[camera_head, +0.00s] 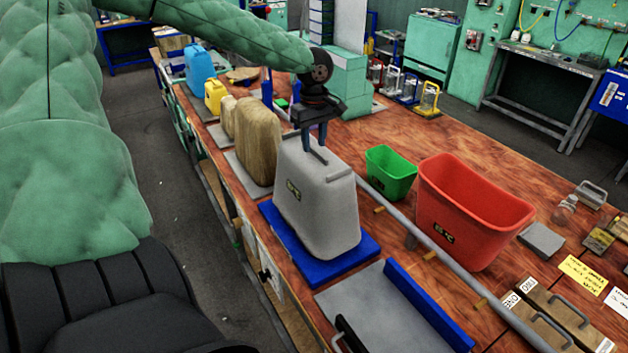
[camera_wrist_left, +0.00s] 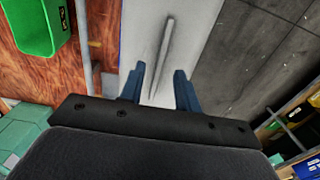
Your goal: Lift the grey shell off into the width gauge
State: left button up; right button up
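The grey shell (camera_head: 312,205) is a tapered, upside-down tub with a bar handle on top and a small yellow-black label. It stands on a blue base (camera_head: 350,262). My left gripper (camera_head: 315,148) is above its top, pointing down. In the left wrist view the blue fingers (camera_wrist_left: 158,80) are apart, with the handle bar (camera_wrist_left: 165,50) running between them and gaps showing on both sides. A grey plate with an upright blue wall (camera_head: 425,305) lies at the front; it may be the width gauge. My right gripper is not in view.
A long grey rail (camera_head: 440,255) runs right of the shell. Beyond it stand a green bin (camera_head: 390,172) and a red bin (camera_head: 470,215). Brown tubs (camera_head: 257,140) stand behind the shell. A black handle (camera_head: 348,335) and the table's left edge are close to the plate.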

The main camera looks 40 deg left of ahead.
pick_arm(q)
jog(key=shift+w+f, duration=0.15)
jog(key=shift+f, duration=0.7)
jog(key=shift+c, duration=0.2)
grip_shut()
dwell(0.7)
